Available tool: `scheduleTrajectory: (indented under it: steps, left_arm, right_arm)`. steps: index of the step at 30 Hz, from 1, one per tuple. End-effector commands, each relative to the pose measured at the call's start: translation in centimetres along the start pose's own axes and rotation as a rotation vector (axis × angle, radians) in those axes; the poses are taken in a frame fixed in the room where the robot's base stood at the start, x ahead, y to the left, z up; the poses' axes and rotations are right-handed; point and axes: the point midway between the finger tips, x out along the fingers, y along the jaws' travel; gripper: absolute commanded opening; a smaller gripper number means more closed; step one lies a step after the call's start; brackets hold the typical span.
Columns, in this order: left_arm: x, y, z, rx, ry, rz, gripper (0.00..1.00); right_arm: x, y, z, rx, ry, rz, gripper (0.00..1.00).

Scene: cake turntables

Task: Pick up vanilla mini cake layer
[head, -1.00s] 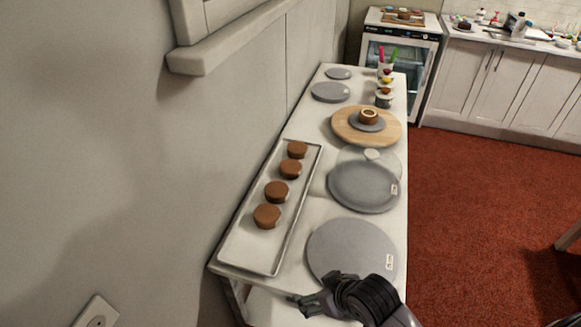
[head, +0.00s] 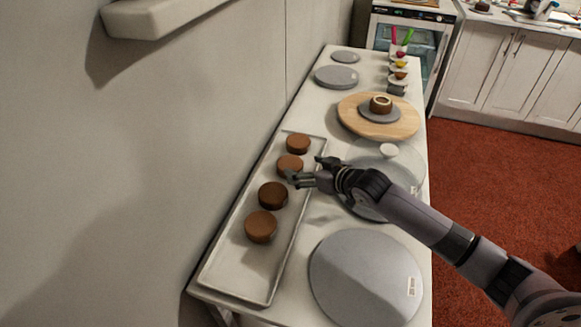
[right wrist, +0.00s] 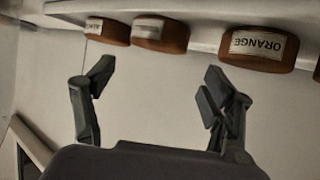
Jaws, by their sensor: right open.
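Several brown mini cake layers stand in a row on a pale rectangular tray (head: 232,277). From far to near they include a far layer (head: 298,143), a second layer (head: 289,165), a darker third layer (head: 272,195) and a near layer (head: 261,227). The right wrist view shows a layer labelled ORANGE (right wrist: 258,50) and others with labels (right wrist: 160,34) too small or blurred to read. I cannot tell which is vanilla. My right gripper (head: 306,172) is open and empty beside the second layer, above the tray's right edge. My left gripper is not in view.
Right of the tray are a large grey disc (head: 365,275), a clear lid (head: 412,165) partly behind my right arm, and a wooden board (head: 352,120) holding a small cake (head: 381,104). Grey plates (head: 336,77) and small cups (head: 398,76) stand at the back. A wall borders the left.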

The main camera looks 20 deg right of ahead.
Motion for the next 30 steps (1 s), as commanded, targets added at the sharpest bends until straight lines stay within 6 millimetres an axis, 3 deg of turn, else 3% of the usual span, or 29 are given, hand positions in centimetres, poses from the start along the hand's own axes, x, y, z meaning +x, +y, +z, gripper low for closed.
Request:
scheduleTrajectory:
  steps: [3,7,18,27,30]
  left_arm:
    - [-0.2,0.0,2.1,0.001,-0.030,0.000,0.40]
    - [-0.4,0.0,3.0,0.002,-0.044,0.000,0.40]
    - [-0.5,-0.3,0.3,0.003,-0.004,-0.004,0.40]
    - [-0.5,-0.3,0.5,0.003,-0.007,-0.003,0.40]
    - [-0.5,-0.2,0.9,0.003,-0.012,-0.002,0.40]
  right_arm:
    - [1.2,0.0,-0.1,0.002,-0.001,0.000,0.76]
    - [2.3,0.0,0.0,0.000,-0.001,0.000,0.76]
    - [6.5,0.3,0.3,-0.001,-0.002,0.001,0.76]
    - [6.9,0.2,0.4,-0.001,-0.002,0.000,0.76]
    - [6.8,0.3,0.4,-0.001,-0.002,0.000,0.70]
